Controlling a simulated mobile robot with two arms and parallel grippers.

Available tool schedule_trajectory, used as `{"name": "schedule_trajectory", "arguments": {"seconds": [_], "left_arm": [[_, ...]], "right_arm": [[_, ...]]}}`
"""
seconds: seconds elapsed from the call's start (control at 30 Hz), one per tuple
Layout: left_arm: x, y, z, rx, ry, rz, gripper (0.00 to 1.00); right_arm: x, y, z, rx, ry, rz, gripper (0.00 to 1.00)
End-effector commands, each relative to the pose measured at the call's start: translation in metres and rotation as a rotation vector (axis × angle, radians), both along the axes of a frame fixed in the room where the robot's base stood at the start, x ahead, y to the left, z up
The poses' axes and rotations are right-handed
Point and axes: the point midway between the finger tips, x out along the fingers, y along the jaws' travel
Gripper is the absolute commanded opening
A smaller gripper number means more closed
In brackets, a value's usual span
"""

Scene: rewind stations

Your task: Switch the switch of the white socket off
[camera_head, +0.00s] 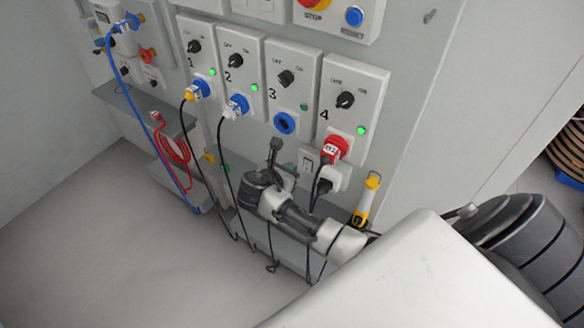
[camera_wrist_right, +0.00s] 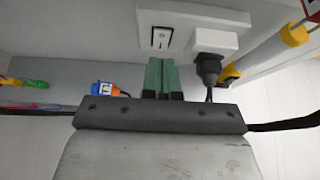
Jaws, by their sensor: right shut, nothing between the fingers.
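The white socket (camera_head: 333,178) sits low on the panel under station 4, with a black plug (camera_head: 322,187) in it. Its rocker switch (camera_head: 307,164) is at the left end. In the right wrist view, the white rocker switch (camera_wrist_right: 160,30) shows in a dark frame, left of the black plug (camera_wrist_right: 210,68). Which way it is pressed I cannot tell. My right gripper (camera_head: 276,147) is left of the switch in the head view. Its green fingers (camera_wrist_right: 161,76) are shut and empty, just below the switch in the wrist view; contact is unclear. My left gripper is not in view.
Stations with rotary knobs (camera_head: 345,99) and green lamps stand above. A red plug (camera_head: 334,149) is in station 4. Black cables hang near my right arm. A yellow-and-white tool (camera_head: 366,200) hangs right of the socket. The floor (camera_head: 90,240) at left is clear.

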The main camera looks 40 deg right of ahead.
Motion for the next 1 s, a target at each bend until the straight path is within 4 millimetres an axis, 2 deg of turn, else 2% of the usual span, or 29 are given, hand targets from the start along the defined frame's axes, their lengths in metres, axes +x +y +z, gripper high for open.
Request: {"name": "schedule_trajectory", "arguments": {"seconds": [0.07, 0.3, 0.4, 0.6, 1.0], "left_arm": [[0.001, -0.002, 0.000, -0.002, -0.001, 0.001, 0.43], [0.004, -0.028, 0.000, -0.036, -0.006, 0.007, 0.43], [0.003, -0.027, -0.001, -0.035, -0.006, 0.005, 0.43], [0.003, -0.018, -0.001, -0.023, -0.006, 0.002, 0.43], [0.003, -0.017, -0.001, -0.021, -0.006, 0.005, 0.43]], "right_arm": [[-0.004, 0.010, 0.008, 0.002, -0.003, 0.000, 0.00], [-0.015, 0.039, 0.033, 0.003, -0.002, 0.001, 0.00], [-0.019, 0.047, 0.039, 0.002, -0.002, 0.000, 0.00], [-0.021, 0.051, 0.044, 0.000, 0.000, -0.001, 0.00], [-0.021, 0.051, 0.044, 0.000, 0.000, 0.000, 0.00]]}}
